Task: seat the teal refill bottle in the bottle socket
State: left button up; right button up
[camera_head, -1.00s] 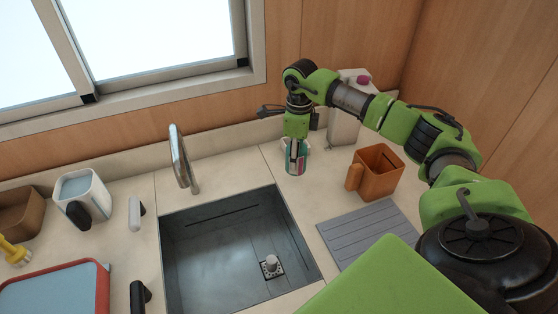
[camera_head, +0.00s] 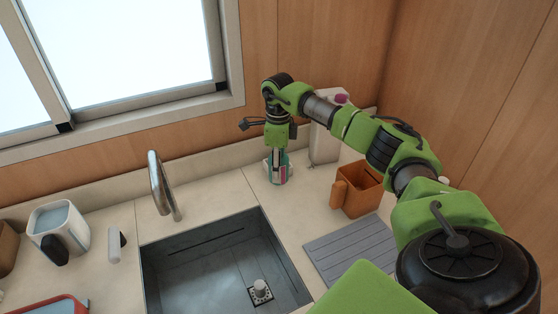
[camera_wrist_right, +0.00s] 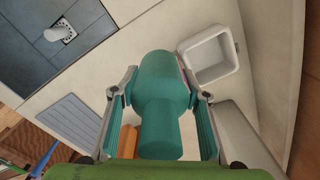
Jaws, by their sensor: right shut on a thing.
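The teal refill bottle (camera_head: 277,171) is upright over the counter behind the sink's right corner. My right gripper (camera_head: 279,150) is shut on it from above, with a finger on each side. In the right wrist view the bottle (camera_wrist_right: 163,95) sits between both fingers of the gripper (camera_wrist_right: 160,105). The bottle socket, a white square open-topped holder (camera_wrist_right: 209,56), is right beside the bottle there and looks empty. In the head view the socket is mostly hidden behind the bottle and gripper. I cannot tell whether the bottle touches the counter. My left gripper is out of view.
An orange-brown pot with a handle (camera_head: 361,192) stands right of the bottle. A pale dispenser with a pink top (camera_head: 326,142) stands behind. The sink (camera_head: 205,262), tap (camera_head: 160,186) and grey ribbed mat (camera_head: 350,250) are nearer. A white container (camera_head: 60,228) is left.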

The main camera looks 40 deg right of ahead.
jog(key=w+d+b, duration=0.1)
jog(key=w, duration=0.1)
jog(key=w+d+b, duration=0.1)
jog(key=w+d, duration=0.1)
jog(key=shift+w+d+f, duration=0.1)
jog(key=shift+d, duration=0.05)
jog(key=shift+w+d+b, duration=0.95)
jog(key=shift+w+b, duration=0.1)
jog(key=shift+r, duration=0.2)
dwell(0.6)
jog(key=shift+d, duration=0.1)
jog(key=shift+p, duration=0.3)
jog(key=shift+f+b, duration=0.8)
jog(key=shift+f, duration=0.7)
dwell(1.2)
jog(key=o, duration=1.4)
